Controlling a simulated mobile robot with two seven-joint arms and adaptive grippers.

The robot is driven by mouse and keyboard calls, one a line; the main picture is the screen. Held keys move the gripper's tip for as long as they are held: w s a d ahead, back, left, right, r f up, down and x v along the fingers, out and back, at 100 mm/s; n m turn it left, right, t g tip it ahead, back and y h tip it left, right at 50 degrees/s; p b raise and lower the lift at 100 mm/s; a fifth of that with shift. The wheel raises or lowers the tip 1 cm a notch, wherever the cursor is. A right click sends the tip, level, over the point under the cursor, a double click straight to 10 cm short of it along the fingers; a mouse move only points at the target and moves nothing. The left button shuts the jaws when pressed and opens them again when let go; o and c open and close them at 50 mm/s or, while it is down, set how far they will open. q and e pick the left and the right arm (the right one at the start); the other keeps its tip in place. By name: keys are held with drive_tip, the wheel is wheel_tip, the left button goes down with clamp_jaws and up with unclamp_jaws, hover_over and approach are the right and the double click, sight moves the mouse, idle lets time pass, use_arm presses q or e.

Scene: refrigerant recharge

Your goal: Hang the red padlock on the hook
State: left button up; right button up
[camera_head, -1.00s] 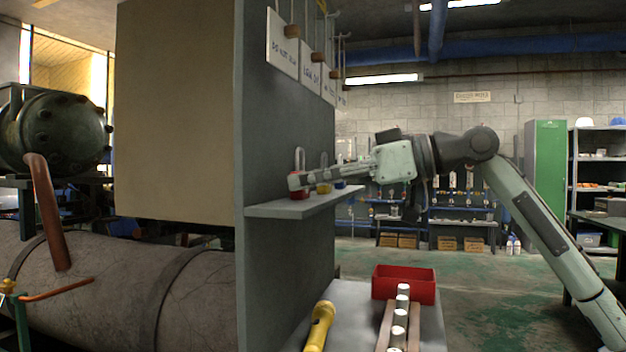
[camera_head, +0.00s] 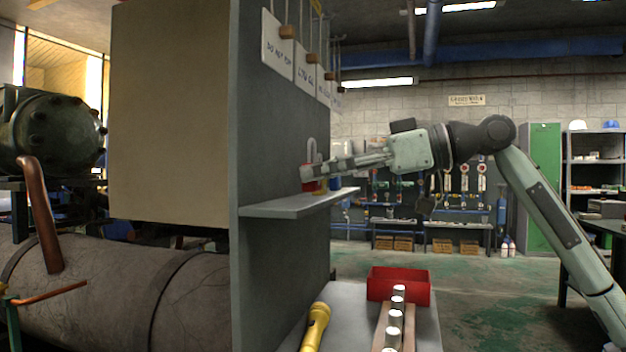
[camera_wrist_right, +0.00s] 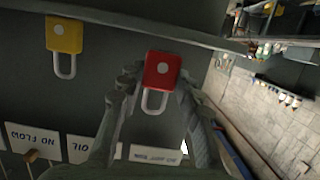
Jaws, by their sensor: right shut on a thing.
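The red padlock (camera_head: 307,180) is upright, shackle up, held just above the small grey shelf (camera_head: 290,208) on the grey board. My right gripper (camera_head: 314,173) is shut on its body. In the right wrist view, which is upside down, the red padlock (camera_wrist_right: 162,72) sits between the two fingers (camera_wrist_right: 155,85), its silver shackle free. A yellow padlock (camera_wrist_right: 64,36) stands at the shelf beside it. Wooden-ended hooks (camera_head: 299,48) show higher on the board, with white lettered tags (camera_head: 277,42) around them. I cannot tell which hook is free. My left gripper is out of view.
Below the shelf, a bench (camera_head: 350,298) carries a red bin (camera_head: 399,287), a yellow flashlight (camera_head: 316,327) and a rack of silver cylinders (camera_head: 395,320). A large pipe (camera_head: 120,300) lies left of the board. Open room lies between shelf and hooks.

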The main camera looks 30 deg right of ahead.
drive_tip(key=b+v, duration=0.1)
drive_tip(key=v, duration=0.1)
drive_tip(key=b+v, duration=0.1)
drive_tip(key=f+b+v, duration=0.1)
drive_tip(key=v, duration=0.1)
drive_tip(key=shift+s+d+r, duration=0.1)
drive_tip(key=shift+s+d, duration=0.15)
drive_tip(key=shift+s, duration=0.05)
idle(0.6)
